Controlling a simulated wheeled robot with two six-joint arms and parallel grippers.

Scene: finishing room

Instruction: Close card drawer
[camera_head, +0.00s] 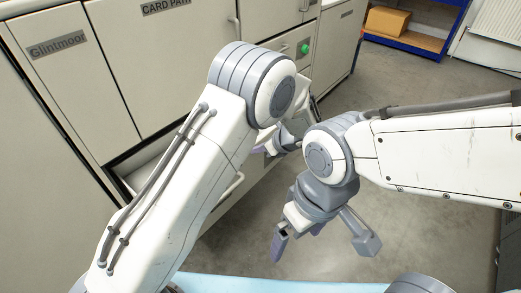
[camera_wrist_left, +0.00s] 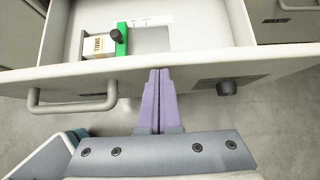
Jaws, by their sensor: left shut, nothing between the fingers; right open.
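The pale card drawer (camera_wrist_left: 270,62) stands open in the left wrist view, with a bar handle (camera_wrist_left: 75,105) on the left of its front and a dark knob (camera_wrist_left: 227,87) on the right. In the head view the drawer (camera_head: 247,187) sticks out of the cabinet, partly hidden behind my left arm. My left gripper (camera_wrist_left: 158,72) is shut and empty, its purple fingertips at the drawer front between handle and knob; contact is unclear. It is partly visible in the head view (camera_head: 258,150). My right gripper (camera_head: 322,245) is open and empty, over the floor right of the drawer.
A small labelled box (camera_wrist_left: 97,45) and a green holder (camera_wrist_left: 122,38) lie in the drawer. The cabinet (camera_head: 150,60) fills the left and back. A blue shelf (camera_head: 405,38) with a cardboard box (camera_head: 387,21) stands at the back right. The floor (camera_head: 400,85) between is clear.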

